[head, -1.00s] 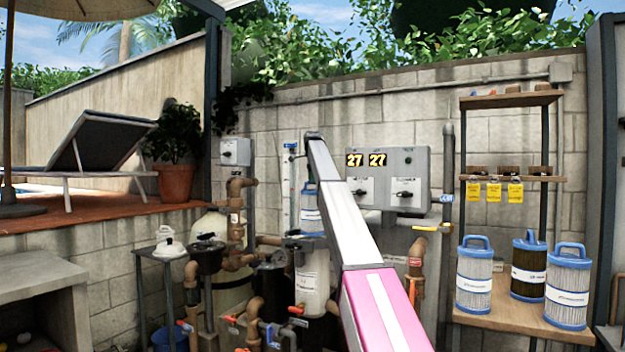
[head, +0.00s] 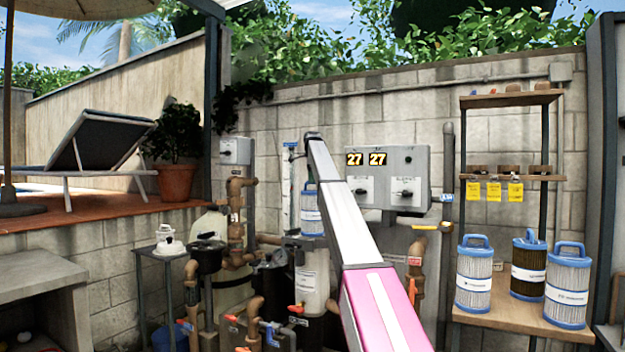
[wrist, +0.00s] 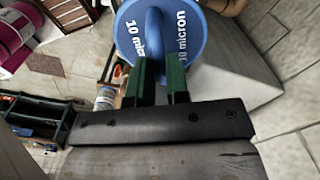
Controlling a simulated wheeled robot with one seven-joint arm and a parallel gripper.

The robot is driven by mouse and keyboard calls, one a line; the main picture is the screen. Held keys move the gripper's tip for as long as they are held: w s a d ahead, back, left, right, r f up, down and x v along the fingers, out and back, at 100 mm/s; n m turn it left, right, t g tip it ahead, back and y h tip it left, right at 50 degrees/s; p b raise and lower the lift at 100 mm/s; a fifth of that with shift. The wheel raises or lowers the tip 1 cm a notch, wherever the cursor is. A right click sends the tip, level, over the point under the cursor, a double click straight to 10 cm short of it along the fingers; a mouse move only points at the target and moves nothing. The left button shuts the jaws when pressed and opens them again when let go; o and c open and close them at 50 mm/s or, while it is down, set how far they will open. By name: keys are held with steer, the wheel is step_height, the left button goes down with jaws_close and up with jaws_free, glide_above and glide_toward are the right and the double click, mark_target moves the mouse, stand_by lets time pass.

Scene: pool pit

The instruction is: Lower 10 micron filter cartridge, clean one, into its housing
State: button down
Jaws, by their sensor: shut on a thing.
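The 10 micron cartridge (head: 311,212) hangs upright in the head view, with white pleats and a blue top. In the wrist view its blue cap (wrist: 196,45) reads "10 micron". My gripper (wrist: 161,72) has its green fingers shut on the handle at the cap. In the head view the arm hides the gripper. A pale cylindrical housing (head: 313,283) with a label stands directly below the cartridge. The cartridge's lower end is close to the housing's top; I cannot tell whether it has entered. The housing's mouth is hidden.
Pipes and orange-handled valves (head: 297,309) crowd the housing's base. A grey control box (head: 388,178) is on the wall behind. A wooden shelf (head: 490,318) at right holds a brown-pleated cartridge (head: 528,270) between two pale ones. A small stand (head: 163,252) at left bears a white part.

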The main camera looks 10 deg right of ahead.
steer(key=shift+f, duration=13.2)
steer(key=c, duration=1)
jaws_free()
steer(key=shift+c, duration=0.2)
steer(key=shift+o, duration=0.2)
